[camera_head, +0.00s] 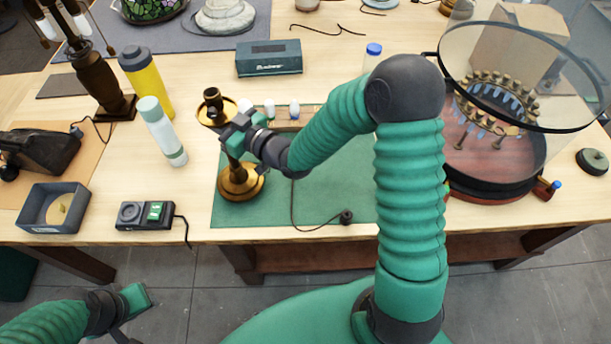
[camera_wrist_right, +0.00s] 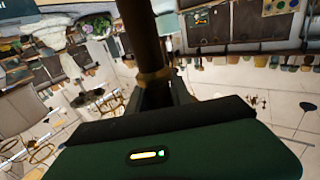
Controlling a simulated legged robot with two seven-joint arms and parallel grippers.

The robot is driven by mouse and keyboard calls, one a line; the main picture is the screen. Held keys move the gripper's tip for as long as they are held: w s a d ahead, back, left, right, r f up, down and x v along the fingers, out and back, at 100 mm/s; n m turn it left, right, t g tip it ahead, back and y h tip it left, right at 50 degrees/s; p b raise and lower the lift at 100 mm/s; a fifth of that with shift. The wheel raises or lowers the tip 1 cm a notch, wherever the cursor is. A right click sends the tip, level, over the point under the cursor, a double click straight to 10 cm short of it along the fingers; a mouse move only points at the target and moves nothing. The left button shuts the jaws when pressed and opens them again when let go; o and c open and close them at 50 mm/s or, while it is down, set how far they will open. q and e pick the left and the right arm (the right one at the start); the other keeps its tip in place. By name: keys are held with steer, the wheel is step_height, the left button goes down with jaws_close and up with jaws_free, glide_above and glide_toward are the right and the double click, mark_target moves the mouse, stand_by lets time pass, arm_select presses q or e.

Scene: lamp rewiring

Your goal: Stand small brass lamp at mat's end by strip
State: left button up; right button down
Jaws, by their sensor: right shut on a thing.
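The small brass lamp (camera_head: 241,182) is upright at the left end of the green mat (camera_head: 330,190). Its round base appears to rest on the mat, though a slight gap cannot be ruled out. My right gripper (camera_head: 236,135) is shut on the lamp's stem below its cup-like top. In the right wrist view the dark stem (camera_wrist_right: 150,60) stands between the fingers. A wooden strip (camera_head: 308,112) with small white and blue-capped pieces lies along the mat's back edge, partly hidden by my arm. My left gripper (camera_head: 130,318) hangs low at the bottom left, away from the table; its jaw state is unclear.
A white-and-green bottle (camera_head: 162,130) and a yellow bottle (camera_head: 147,85) stand left of the lamp. A black device (camera_head: 146,215) sits at the front edge. A dark cord with a plug (camera_head: 346,217) lies on the mat.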

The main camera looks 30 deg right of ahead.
steer(key=shift+f+b, duration=1.15)
steer(key=shift+r, duration=0.1)
